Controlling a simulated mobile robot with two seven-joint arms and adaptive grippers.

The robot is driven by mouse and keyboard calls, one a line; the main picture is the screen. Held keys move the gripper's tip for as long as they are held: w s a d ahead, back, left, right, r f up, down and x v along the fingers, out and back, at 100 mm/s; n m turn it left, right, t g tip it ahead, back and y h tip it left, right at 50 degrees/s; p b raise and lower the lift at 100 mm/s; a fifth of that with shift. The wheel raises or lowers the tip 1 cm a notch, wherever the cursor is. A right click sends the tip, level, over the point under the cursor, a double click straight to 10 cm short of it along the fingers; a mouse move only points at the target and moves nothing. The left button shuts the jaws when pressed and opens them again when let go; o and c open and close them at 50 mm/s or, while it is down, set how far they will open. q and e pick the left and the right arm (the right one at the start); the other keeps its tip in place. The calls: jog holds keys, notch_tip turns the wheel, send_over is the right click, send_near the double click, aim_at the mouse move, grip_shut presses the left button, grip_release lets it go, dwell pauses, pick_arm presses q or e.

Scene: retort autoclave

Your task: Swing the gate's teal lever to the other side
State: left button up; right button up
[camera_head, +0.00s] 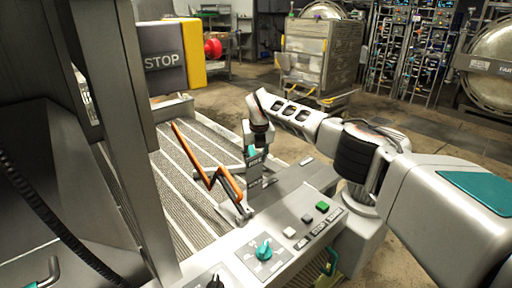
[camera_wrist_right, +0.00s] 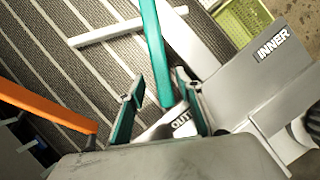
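The teal lever (camera_wrist_right: 153,45) shows in the right wrist view as a long flat bar running down from the top edge. Its lower end lies between the two teal-padded fingers of my right gripper (camera_wrist_right: 160,112), with a gap visible on both sides. The gripper is open; I cannot tell whether the lever is at finger depth. In the head view my right gripper (camera_head: 254,143) reaches down at the gate behind the control panel. The lever is mostly hidden there, and a small teal patch could be lever or finger pad. My left gripper is not in view.
An orange lever (camera_head: 190,150) stands left of my right gripper; it also shows in the right wrist view (camera_wrist_right: 45,105). A grey plate marked INNER (camera_wrist_right: 262,75) is close on the right. The control panel (camera_head: 285,258) has a teal knob (camera_head: 264,250). A STOP box (camera_head: 163,60) stands behind.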

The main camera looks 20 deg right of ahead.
jog(key=v, duration=1.1)
jog(key=shift+r, duration=0.25)
